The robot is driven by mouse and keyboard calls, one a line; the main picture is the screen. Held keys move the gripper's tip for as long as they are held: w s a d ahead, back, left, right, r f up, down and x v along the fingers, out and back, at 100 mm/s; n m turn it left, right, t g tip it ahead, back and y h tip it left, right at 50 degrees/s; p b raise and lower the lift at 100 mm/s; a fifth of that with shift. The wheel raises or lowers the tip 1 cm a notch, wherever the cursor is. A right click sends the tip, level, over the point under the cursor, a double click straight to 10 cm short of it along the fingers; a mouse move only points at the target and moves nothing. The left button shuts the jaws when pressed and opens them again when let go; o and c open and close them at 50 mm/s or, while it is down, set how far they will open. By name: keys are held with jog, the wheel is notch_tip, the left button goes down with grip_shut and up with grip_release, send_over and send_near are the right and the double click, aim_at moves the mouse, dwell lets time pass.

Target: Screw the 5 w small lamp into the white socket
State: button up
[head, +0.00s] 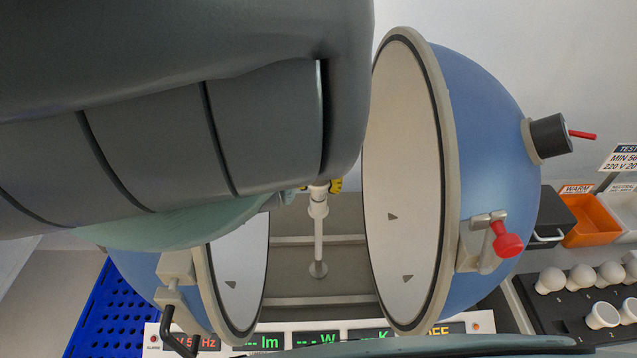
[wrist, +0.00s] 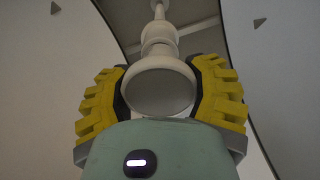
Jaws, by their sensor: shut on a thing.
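A small white lamp (wrist: 160,92) is between the yellow fingers of my gripper (wrist: 161,70) in the wrist view, its rounded end towards my palm. The fingers press on it from both sides. Beyond it, in line, is the white socket (wrist: 158,34) on its thin post. The lamp and socket appear to meet; how deep the lamp sits is hidden. In the head view the white socket (head: 318,207) tops an upright post between the sphere halves. My gripper (head: 329,187) shows there only as yellow bits under my arm, and the lamp is mostly hidden.
The blue sphere's right half (head: 490,140) and left half (head: 238,275) stand open close on both sides. A display panel (head: 300,341) is in front. A black tray (head: 560,310) with several white lamps, an orange bin (head: 590,222) and a blue crate (head: 108,315) lie outside.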

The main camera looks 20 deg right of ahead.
jog(key=m+p, duration=0.1)
jog(key=m, duration=0.1)
jog(key=shift+r+m, duration=0.2)
jog(key=shift+m, duration=0.2)
jog(key=shift+s+f+m+p, duration=0.1)
jog(key=shift+m+p, duration=0.3)
jog(key=shift+m, duration=0.4)
jog(key=m, duration=0.6)
jog(key=shift+f, duration=0.1)
jog(key=o, duration=0.8)
jog(key=shift+m, duration=0.3)
jog(key=o, duration=0.6)
notch_tip(320, 180, up, 6)
jog(key=shift+r, duration=0.1)
jog(key=shift+r+p, duration=0.3)
jog(key=shift+r, duration=0.45)
